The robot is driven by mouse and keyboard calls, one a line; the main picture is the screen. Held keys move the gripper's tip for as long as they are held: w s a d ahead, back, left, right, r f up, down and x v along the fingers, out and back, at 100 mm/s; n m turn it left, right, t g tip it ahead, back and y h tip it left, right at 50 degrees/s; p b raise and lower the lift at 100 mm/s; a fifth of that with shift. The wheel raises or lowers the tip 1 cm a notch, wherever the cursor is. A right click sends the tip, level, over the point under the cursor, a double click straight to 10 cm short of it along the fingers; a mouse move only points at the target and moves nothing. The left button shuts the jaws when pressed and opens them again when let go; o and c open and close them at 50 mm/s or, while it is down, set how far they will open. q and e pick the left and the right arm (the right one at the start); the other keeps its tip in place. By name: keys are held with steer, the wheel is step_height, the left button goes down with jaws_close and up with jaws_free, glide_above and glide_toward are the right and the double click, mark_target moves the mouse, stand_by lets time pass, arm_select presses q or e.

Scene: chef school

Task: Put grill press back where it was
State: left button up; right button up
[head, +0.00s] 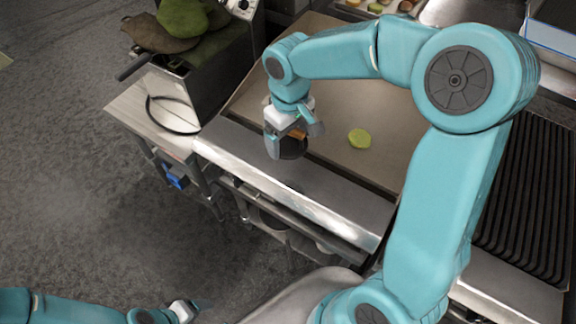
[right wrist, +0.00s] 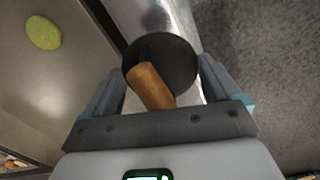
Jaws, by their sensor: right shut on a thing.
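The grill press (right wrist: 185,68) is a round dark disc with a brown wooden handle (right wrist: 151,86). In the right wrist view it is between the two fingers of my right gripper (right wrist: 160,90), which is shut on it. In the head view my right gripper (head: 292,140) points down with the press (head: 293,149) over the front edge of the flat griddle (head: 245,104). I cannot tell whether the press touches the surface. My left gripper (head: 190,310) is at the bottom left, away from the press, and its fingers are too unclear to read.
A green round slice (head: 360,138) lies on the griddle, right of the press. A steel ledge (head: 300,180) runs along the griddle's front. A ribbed grill (head: 530,190) is at the right. A fryer-like unit with a black cable (head: 172,127) stands at the left.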

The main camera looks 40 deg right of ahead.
mark_target(289, 174)
step_height(289, 174, down, 12)
steer(key=shift+w+f, duration=0.1)
stand_by(0.4)
steer(key=shift+f, duration=0.1)
steer(key=o, duration=1.4)
step_height(289, 174, up, 12)
steer(key=shift+a+r, duration=0.1)
steer(key=shift+r, duration=0.05)
steer(key=shift+s, duration=0.2)
